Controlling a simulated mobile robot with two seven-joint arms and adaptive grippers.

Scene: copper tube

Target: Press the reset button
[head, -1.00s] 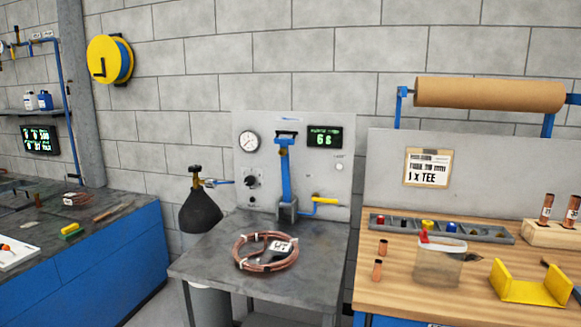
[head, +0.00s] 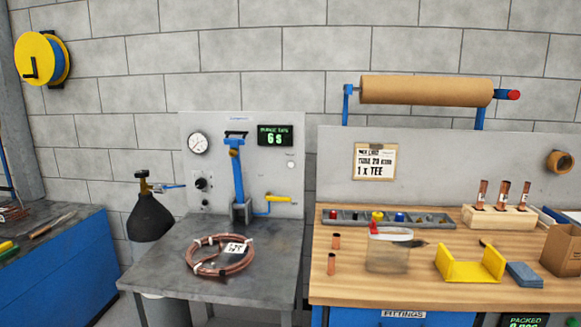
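A grey upright panel (head: 222,150) stands at the back of a grey metal table (head: 165,262). A small pale round button (head: 291,164) sits on it, below a dark display (head: 275,136) with green digits that read "6 s". A black knob (head: 201,184) is at the panel's lower left, with a small dark fitting under it. No label is readable, so I cannot be certain which control is the reset button. Neither of my grippers is in view.
A copper coil (head: 220,262) lies on the grey table. A blue lever (head: 237,175) and yellow-handled valve (head: 279,198) stick out from the panel. The wooden bench (head: 420,292) on the right holds several fittings.

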